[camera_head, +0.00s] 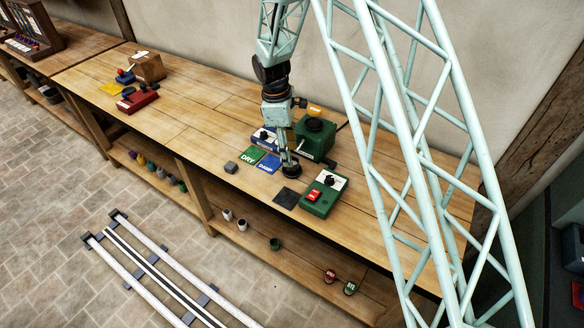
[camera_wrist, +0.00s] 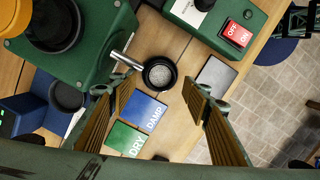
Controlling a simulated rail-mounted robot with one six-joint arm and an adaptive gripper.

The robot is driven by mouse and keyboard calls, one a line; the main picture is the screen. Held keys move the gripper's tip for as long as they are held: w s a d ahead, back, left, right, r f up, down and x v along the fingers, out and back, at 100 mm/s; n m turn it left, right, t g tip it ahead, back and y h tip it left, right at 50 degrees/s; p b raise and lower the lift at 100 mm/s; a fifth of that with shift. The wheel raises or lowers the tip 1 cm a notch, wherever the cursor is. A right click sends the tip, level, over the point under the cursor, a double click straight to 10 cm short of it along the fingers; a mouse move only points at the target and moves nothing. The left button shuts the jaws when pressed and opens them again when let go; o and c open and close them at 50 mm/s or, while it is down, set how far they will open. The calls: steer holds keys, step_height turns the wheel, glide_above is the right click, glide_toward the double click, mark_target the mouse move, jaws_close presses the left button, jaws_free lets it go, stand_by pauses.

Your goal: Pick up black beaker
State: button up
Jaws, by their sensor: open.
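The black beaker (camera_wrist: 158,86) is a small round black cup, seen from above in the wrist view, with grey grainy material inside. It stands on the bench beside the blue DAMP card, below a metal spout (camera_wrist: 125,60) of the green machine. In the head view the beaker (camera_head: 291,171) is a dark round shape under my gripper. My gripper (camera_head: 288,157) is open and points down over it. In the wrist view its two fingers stand wide apart, to the left and right of the beaker. I cannot tell the exact height of the fingertips.
The green machine (camera_head: 315,138) and a blue unit (camera_head: 264,138) stand behind. The DRY card (camera_head: 252,156) and DAMP card (camera_head: 269,163) lie left. A dark square pad (camera_head: 287,198) and a green switch box (camera_head: 325,193) are at the front right. A grey block (camera_head: 231,167) sits near the edge.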

mark_target(291, 172)
steer(key=shift+f, duration=0.3)
steer(key=shift+d+f, duration=0.1)
steer(key=shift+f, duration=0.05)
steer(key=shift+s+d+f, duration=0.1)
steer(key=shift+d+f, duration=0.1)
steer(key=shift+f, duration=1.05)
steer(key=shift+d+f, duration=0.15)
steer(key=shift+f, duration=1.05)
steer(key=c, duration=1)
